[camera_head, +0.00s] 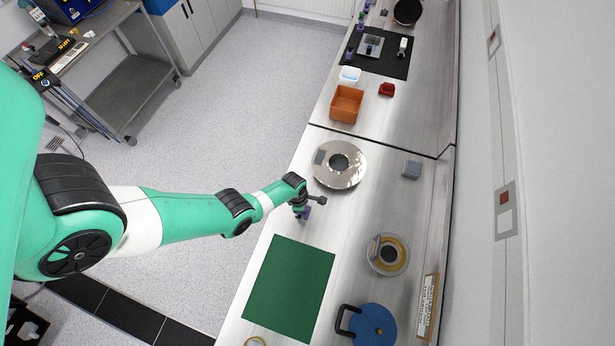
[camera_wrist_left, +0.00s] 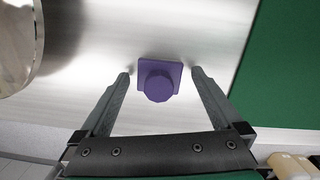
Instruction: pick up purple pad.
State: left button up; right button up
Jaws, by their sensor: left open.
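The purple pad (camera_wrist_left: 159,80) shows in the left wrist view as a square base with a round knob on top, resting on the pale metal bench. My left gripper (camera_wrist_left: 159,72) is open, with one finger on each side of the pad and a gap to each. In the head view the purple pad (camera_head: 306,212) is partly hidden under my left gripper (camera_head: 308,205), which is above the bench near its left edge. I cannot see my right gripper.
A shiny metal disc (camera_head: 328,174) with a central hole lies just beyond the gripper. A green mat (camera_head: 290,285) lies on the near side. A yellow-ringed round dish (camera_head: 400,262) and a blue round object (camera_head: 372,325) stand to the right. An orange bin (camera_head: 346,104) stands farther back.

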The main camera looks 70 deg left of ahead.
pick_arm(q)
jog(key=shift+c, duration=0.3)
jog(key=c, duration=1.3)
jog(key=shift+o, duration=0.2)
jog(key=shift+r, duration=0.1)
